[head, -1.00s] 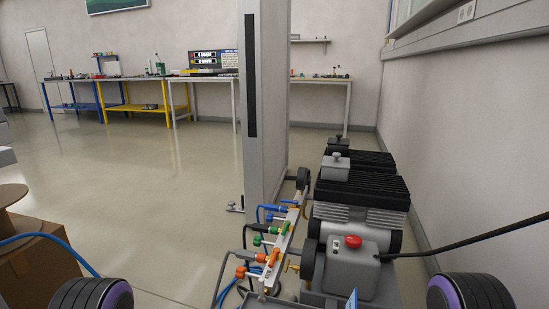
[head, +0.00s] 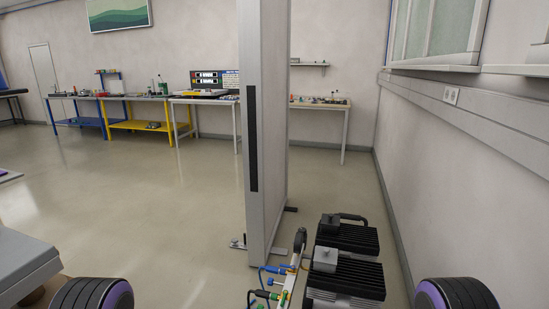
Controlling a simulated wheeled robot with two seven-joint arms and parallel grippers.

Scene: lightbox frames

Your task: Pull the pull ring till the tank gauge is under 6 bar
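The compressor (head: 345,277) stands at the bottom right in the head view, with black finned tops and a grey block on it. Its lower part is cut off by the picture's bottom edge. A second finned unit (head: 347,237) with a black handle sits just behind it. A manifold (head: 284,291) with blue and green fittings shows partly beside it on the left. I can see neither the pull ring nor the tank gauge. Neither gripper is in view; only black and purple parts of my own arms show at the bottom corners.
A tall grey partition (head: 265,140) stands on feet just behind the manifold. The right wall (head: 450,160) runs close to the compressor. A grey slab (head: 25,258) juts in at the lower left. The floor (head: 150,205) in the middle left is clear. Workbenches (head: 140,98) line the back wall.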

